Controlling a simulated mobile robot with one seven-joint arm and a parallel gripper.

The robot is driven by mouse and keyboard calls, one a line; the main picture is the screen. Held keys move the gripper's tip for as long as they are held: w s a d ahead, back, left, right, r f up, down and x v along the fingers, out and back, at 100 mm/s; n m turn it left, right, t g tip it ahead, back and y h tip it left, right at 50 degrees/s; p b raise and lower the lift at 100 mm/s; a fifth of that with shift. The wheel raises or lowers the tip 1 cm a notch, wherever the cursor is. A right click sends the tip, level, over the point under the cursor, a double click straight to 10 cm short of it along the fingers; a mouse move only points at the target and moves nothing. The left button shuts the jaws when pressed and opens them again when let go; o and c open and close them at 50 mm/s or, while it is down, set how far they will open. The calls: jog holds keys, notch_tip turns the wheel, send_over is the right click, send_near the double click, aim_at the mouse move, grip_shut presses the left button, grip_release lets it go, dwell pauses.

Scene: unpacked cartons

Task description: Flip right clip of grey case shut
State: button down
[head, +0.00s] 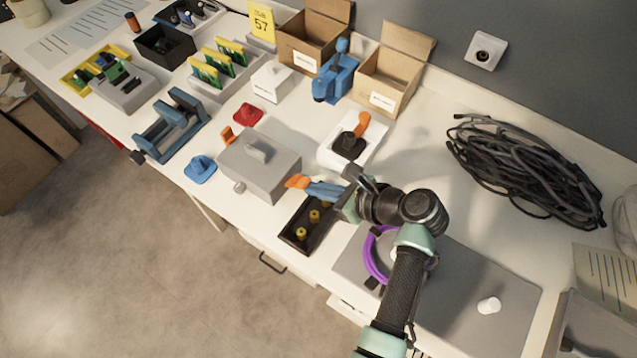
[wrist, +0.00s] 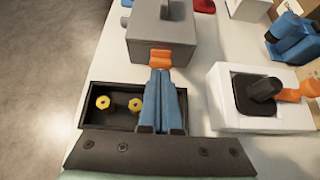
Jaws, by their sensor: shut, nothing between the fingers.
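The grey case (head: 262,172) with a raised handle on its lid stands near the table's front edge; its lid is down. Its right clip (head: 297,181) is orange and sits on the side facing my arm; it also shows in the wrist view (wrist: 160,58). My gripper (head: 309,187) has blue fingers, shut with nothing between them. In the wrist view the fingertips (wrist: 160,73) are right at the clip's lower end, seeming to touch it. I cannot tell whether the clip is fully latched. The orange left clip (head: 228,136) shows at the opposite side.
A black tray (head: 287,237) with yellow knobs lies below my fingers. A white box (wrist: 222,95) with a black knob and orange lever stands close on the right. A blue knob piece (head: 200,168) and a red one (head: 248,115) flank the case.

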aim_at(295, 178)
jog(key=shift+w+a+r+g+h+p, duration=0.15)
jog(key=shift+a+r+g+h+p, duration=0.3)
jog(key=shift+p, duration=1.1)
jog(key=shift+w+d+r+g+h+p, duration=0.1)
jog(key=shift+r+h+p, duration=0.15)
jog(key=shift+r+p, duration=0.85)
jog(key=p, duration=0.2)
jog(key=g+h+p, duration=0.1)
jog(key=p, duration=0.2)
jog(key=shift+w+a+r, duration=0.1)
jog(key=shift+w+a, duration=0.15)
jog(key=shift+a, duration=0.15)
jog(key=g+h+p, duration=0.1)
jog(key=p, duration=0.1)
jog(key=w+a+h+p, duration=0.1)
jog(key=p, duration=0.1)
jog(key=shift+a+r+g+h+p, duration=0.2)
jog(key=shift+r+g+h+p, duration=0.1)
jog(key=shift+r+g+h, duration=0.1)
jog(key=shift+w+a+h, duration=0.15)
jog(key=shift+h, duration=0.15)
jog(key=shift+f, duration=0.3)
jog(key=shift+r, duration=0.15)
jog(key=shift+r+p, duration=0.75)
jog(key=shift+p, duration=0.2)
